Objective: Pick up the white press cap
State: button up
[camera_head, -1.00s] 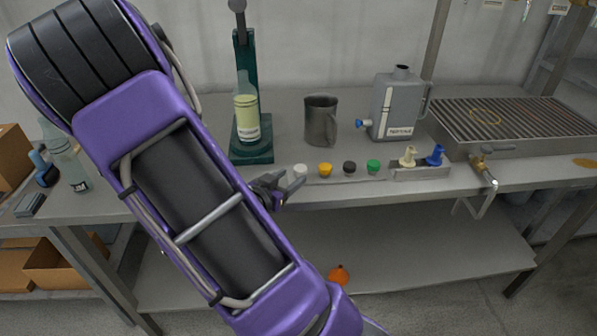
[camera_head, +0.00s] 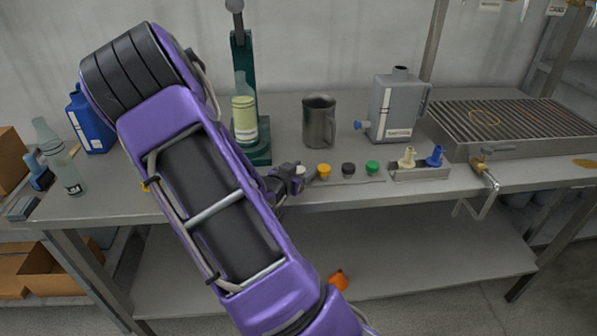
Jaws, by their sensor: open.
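The white press cap (camera_head: 300,170) sits at the left end of a row of caps along the front edge of the steel table (camera_head: 440,188). Only part of it shows, because my gripper (camera_head: 298,182) is right at it, at the table's front edge. The gripper is open. I cannot tell whether its fingers are around the cap or just in front of it. My purple arm covers the table's left part.
Yellow (camera_head: 324,171), dark (camera_head: 348,169) and green (camera_head: 372,167) caps continue the row to the right. Behind stand a green press with a bottle (camera_head: 245,115), a steel mug (camera_head: 319,122) and a grey canister (camera_head: 393,108). A rack with nozzles (camera_head: 420,173) is further right.

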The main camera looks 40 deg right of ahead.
grip_shut()
